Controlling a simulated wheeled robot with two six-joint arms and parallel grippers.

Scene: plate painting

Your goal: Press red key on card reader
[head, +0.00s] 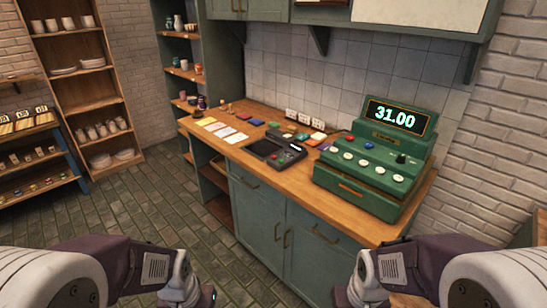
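A black card reader (290,143) lies on the wooden counter, left of the green cash register. My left gripper (211,294) is at the bottom edge, in front of and below the counter. My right gripper (339,296) is also at the bottom edge, in front of the cabinet. Both are well apart from the reader. Their fingers are mostly cut off by the frame, so I cannot see whether they are open.
The green cash register (372,160) reads 31.00 and fills the counter's right end. Several coloured cards (228,134) lie at the left of the counter (270,183). Green cabinet doors (290,238) stand below the counter. Tiled floor (165,210) is free at the left.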

